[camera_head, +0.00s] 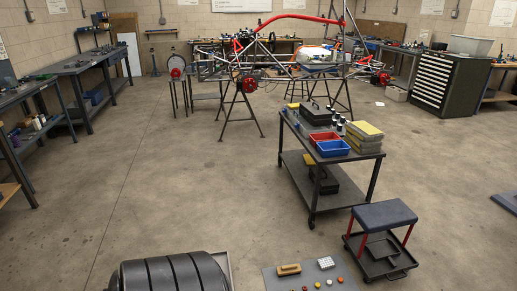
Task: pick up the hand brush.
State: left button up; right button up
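A small brown, wooden-looking block that appears to be the hand brush (288,269) lies on a grey mat (275,283) on the floor, at the bottom of the head view. Its bristles are too small to make out. Neither of my grippers shows in this view, and nothing is seen touching the brush.
A white gridded block (326,262) and several small coloured pieces share the mat. A large dark ribbed cylinder (170,273) lies to its left. A padded rolling stool (384,214) and a tool cart (330,158) stand beyond. The floor centre-left is clear.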

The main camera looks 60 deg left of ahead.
aim_at(285, 270)
jog(key=u, duration=1.95)
jog(key=i+l+u, duration=0.25)
jog(key=u, duration=0.25)
jog(key=i+l+u, duration=0.2)
jog(key=l+u, duration=0.25)
jog(key=i+l+u, duration=0.1)
jog(key=l+u, duration=0.4)
